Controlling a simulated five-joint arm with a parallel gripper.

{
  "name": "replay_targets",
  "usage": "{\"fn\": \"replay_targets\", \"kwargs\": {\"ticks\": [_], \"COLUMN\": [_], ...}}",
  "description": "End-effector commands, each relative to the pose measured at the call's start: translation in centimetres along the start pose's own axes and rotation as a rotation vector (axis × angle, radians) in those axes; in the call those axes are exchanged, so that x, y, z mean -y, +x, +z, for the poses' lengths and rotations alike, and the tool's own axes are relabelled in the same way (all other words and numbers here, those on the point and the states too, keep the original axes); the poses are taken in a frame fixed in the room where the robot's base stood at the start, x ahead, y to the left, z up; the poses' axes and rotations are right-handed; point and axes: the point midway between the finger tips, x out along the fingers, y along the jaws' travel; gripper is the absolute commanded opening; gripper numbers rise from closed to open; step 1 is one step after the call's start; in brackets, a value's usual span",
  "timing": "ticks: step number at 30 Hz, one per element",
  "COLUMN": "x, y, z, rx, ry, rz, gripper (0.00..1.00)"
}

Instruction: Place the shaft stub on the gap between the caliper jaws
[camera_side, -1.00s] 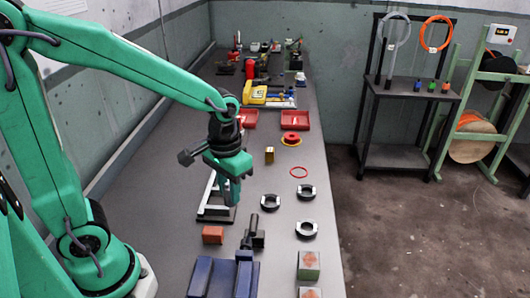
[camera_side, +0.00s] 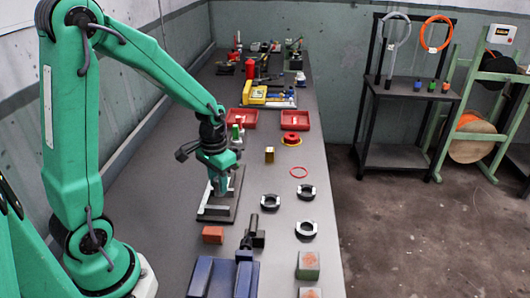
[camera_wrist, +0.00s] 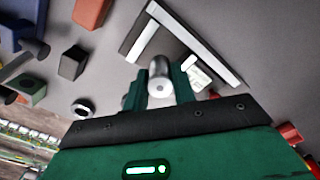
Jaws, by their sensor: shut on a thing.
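The shaft stub (camera_wrist: 159,68) is a short silver cylinder between the two green fingers of my gripper (camera_wrist: 160,88) in the wrist view. My gripper is shut on it. In the side view my gripper (camera_side: 219,187) points down over the caliper (camera_side: 213,211), and the stub is hard to make out there. The caliper has pale bars on a dark base plate. In the wrist view the caliper (camera_wrist: 145,38) lies beyond the stub, with a pale piece (camera_wrist: 196,73) close to the right finger. The fingers hide part of the caliper, and the stub's height above it cannot be told.
An orange block (camera_side: 212,235) and a blue vise (camera_side: 200,278) stand in front of the caliper. A gold block (camera_side: 269,155) and red trays (camera_side: 295,121) are farther back.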

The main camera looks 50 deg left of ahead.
Motion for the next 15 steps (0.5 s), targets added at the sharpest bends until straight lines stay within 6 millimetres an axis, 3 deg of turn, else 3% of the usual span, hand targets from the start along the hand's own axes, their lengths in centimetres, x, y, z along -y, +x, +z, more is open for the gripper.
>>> {"fn": "replay_targets", "kwargs": {"ticks": [7,15], "x": [0.0,0.0], "y": [0.4,3.1], "z": [0.0,0.0], "rx": [0.000,0.003], "ry": [0.000,0.000], "rz": [0.000,0.000], "gripper": [0.00,0.00]}}
